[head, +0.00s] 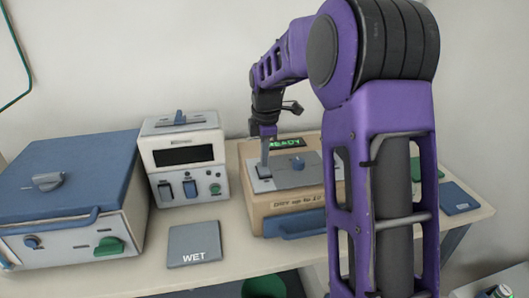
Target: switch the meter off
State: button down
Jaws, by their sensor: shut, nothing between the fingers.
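A white instrument (182,158) with a dark, blank display stands at the back, left of centre. No label shows for certain which one is the meter. My gripper (264,172) is shut and empty, pointing down at the left end of that panel. Its tips are at or just above the panel; I cannot tell if they touch. They hide what is under them.
A large blue-lidded box (72,155) with a green knob stands at the left. A grey pad marked WET (194,245) lies in front of the white instrument. A blue pad (458,197) lies at the right edge of the bench. My arm hides the tan box's right side.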

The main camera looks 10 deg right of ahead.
jog(key=shift+w+r+g+p, duration=0.1)
jog(key=shift+g+p, duration=0.2)
jog(key=shift+p, duration=0.9)
jog(key=shift+f, duration=0.45)
jog(key=shift+s, duration=0.9)
jog(key=shift+r, duration=0.15)
